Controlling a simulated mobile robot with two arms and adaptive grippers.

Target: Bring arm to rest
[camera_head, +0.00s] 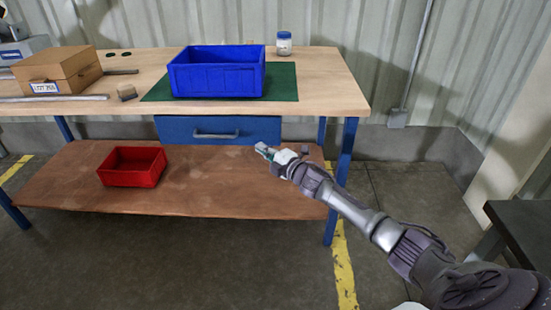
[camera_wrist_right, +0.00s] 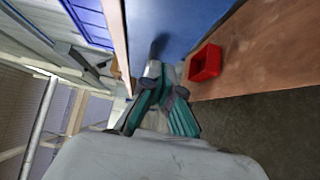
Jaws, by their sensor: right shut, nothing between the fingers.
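My right arm reaches in from the lower right of the head view. Its gripper (camera_head: 268,152) is shut and empty, in front of the workbench's right part, below the tabletop and near the blue drawer. In the right wrist view the same gripper (camera_wrist_right: 160,78) shows with its fingers together and nothing between them. My left gripper is not in view.
The wooden workbench (camera_head: 330,80) carries a blue bin (camera_head: 217,80) on a green mat (camera_head: 282,82), a jar (camera_head: 284,43) and a cardboard box (camera_head: 58,72). A red bin (camera_head: 132,167) sits on the lower shelf (camera_head: 230,190). A dark table (camera_head: 525,220) stands at right. Floor in front is clear.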

